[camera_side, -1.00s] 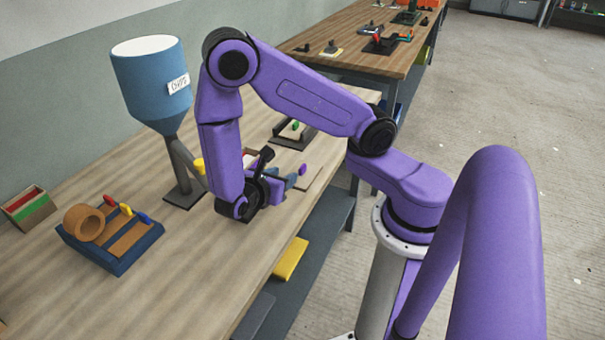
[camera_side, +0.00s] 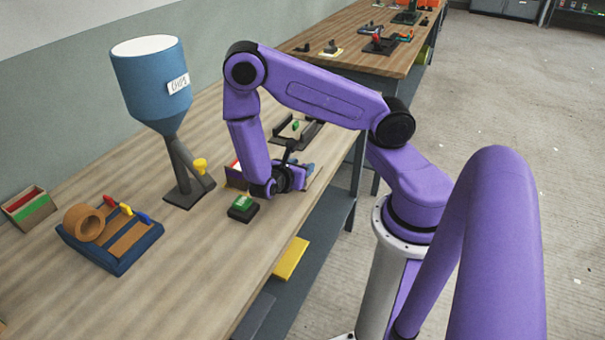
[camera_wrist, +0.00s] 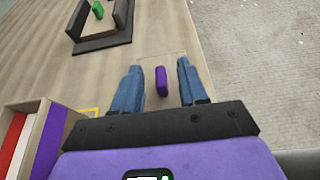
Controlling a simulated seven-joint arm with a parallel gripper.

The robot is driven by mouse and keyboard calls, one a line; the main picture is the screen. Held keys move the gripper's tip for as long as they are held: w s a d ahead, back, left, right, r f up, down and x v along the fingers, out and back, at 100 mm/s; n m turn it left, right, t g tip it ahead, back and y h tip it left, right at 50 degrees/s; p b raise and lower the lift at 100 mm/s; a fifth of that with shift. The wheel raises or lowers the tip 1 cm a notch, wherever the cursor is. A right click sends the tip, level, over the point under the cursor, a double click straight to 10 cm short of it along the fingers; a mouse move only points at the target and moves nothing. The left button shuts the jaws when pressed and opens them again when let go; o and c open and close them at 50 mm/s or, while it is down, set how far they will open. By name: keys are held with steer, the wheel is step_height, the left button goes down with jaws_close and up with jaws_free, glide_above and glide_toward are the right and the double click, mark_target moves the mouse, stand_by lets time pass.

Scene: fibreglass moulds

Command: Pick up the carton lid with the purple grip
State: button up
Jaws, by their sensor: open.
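The purple grip (camera_wrist: 161,81) stands upright between my gripper's two blue fingers in the wrist view, with a gap on each side. It is on a thin pale lid (camera_wrist: 160,56), whose colour nearly matches the bench top. My gripper (camera_wrist: 158,70) is open and points down at the lid. In the side view my gripper (camera_side: 308,170) is low over the bench near its right edge, and my wrist hides the purple grip and most of the lid.
A dark tray (camera_wrist: 103,42) with a green grip (camera_wrist: 98,10) lies beyond. A box with coloured slots (camera_wrist: 35,140) is close at left. A blue hopper (camera_side: 150,85) stands at the back, and a black block with a green top (camera_side: 243,207) is nearby. The bench's edge is close on the right.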

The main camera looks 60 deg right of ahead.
steer(key=shift+d+f, duration=0.15)
steer(key=shift+d, duration=0.2)
jaws_close()
